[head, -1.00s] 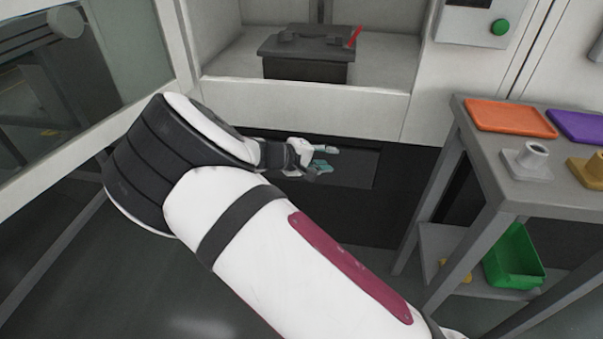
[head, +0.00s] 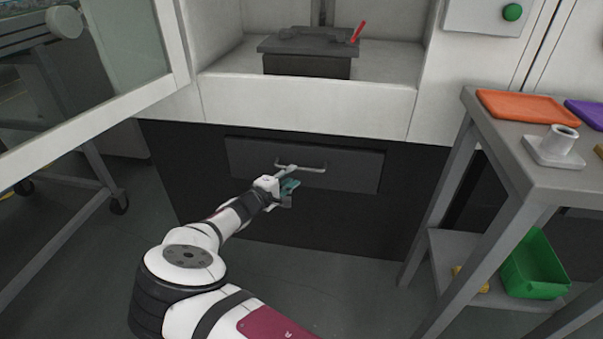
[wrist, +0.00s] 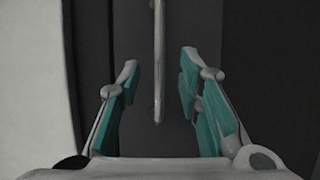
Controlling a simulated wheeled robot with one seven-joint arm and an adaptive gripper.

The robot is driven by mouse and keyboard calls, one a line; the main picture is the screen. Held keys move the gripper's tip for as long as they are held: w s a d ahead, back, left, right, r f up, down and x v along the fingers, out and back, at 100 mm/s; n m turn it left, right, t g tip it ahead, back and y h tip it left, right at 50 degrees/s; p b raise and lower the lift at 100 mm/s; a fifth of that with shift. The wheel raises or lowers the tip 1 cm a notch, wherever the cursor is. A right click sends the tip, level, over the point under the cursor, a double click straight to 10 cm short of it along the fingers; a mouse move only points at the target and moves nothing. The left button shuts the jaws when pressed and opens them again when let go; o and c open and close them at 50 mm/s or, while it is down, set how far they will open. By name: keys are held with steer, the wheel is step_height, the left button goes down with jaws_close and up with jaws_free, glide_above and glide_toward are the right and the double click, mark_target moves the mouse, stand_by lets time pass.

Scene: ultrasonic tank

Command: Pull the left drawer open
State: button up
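The drawer (head: 345,173) is a dark grey panel low in the black front of the white cabinet. It looks closed, with its face about level with the front. A light horizontal bar handle (head: 316,169) sits on its face; the handle also shows in the wrist view (wrist: 158,60). My gripper (head: 287,180) is at the handle, just below or in front of it in the head view. In the wrist view my gripper (wrist: 160,85) has its two teal-padded fingers apart, one on each side of the handle line, with gaps on both sides. Contact is not visible.
A dark box (head: 307,55) with a red item stands in the cabinet above. An open glass door (head: 90,60) is at left. A grey table (head: 500,130) with an orange tray (head: 530,106) stands at right, a green bin (head: 532,265) on its lower shelf. Floor ahead is clear.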

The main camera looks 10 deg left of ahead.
mark_target(302, 169)
steer(key=b+x, duration=0.2)
steer(key=x, duration=0.5)
steer(key=shift+s, duration=0.1)
jaws_close()
